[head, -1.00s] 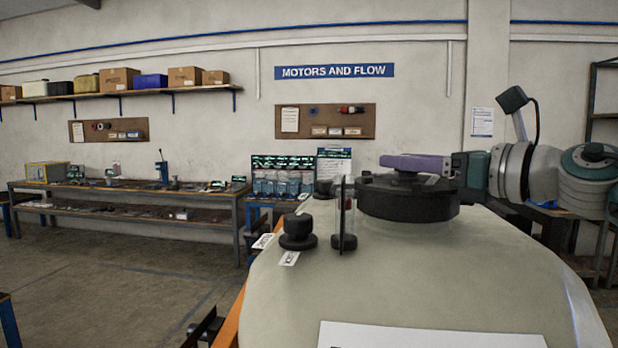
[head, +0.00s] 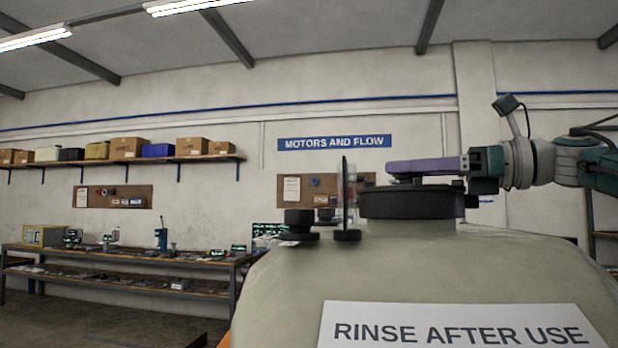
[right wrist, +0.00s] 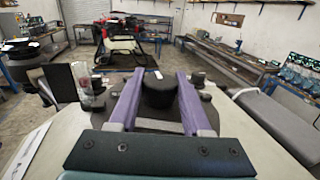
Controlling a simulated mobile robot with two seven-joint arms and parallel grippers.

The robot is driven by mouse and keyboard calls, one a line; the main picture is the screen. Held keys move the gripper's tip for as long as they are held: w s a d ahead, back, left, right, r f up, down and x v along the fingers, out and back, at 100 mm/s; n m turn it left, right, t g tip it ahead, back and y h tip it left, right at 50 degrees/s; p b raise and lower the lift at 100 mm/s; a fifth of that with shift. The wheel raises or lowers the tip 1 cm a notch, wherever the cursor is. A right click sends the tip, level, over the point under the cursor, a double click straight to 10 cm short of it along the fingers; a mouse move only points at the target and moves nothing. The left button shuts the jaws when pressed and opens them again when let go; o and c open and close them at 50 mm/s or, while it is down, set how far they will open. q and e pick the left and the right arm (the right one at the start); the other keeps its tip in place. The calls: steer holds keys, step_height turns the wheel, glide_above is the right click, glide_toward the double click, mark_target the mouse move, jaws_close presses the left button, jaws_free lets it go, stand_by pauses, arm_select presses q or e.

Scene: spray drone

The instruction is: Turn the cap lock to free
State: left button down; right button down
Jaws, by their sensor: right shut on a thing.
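The white tank (head: 300,290) has a wide black cap (head: 408,203) on top, and the cap also shows in the right wrist view (right wrist: 150,120). My right gripper (head: 402,167) reaches in from the right, its purple fingers level just above the cap. In the right wrist view my right gripper (right wrist: 158,80) has one finger on each side of a round black knob (right wrist: 158,92) on the cap and is shut on it. In the head view the fingers mostly hide this knob. Lock markings cannot be read. My left gripper is not in view.
A thin upright plate (head: 346,200) stands just left of the cap. A smaller black knob (head: 298,222) sits further left on the tank. A workbench (head: 130,265) runs along the back wall. The air above the tank is clear.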

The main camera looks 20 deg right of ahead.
stand_by(0.5)
steer(key=shift+c, duration=1.8)
jaws_free()
steer(key=shift+s+d+f, duration=0.1)
steer(key=shift+s+d, duration=0.05)
steer(key=shift+d, duration=0.05)
steer(key=b+v, duration=0.4)
steer(key=v, duration=0.4)
steer(key=shift+s+d, duration=0.2)
steer(key=shift+d, duration=0.05)
steer(key=shift+s+d, duration=0.25)
steer(key=shift+s, duration=0.1)
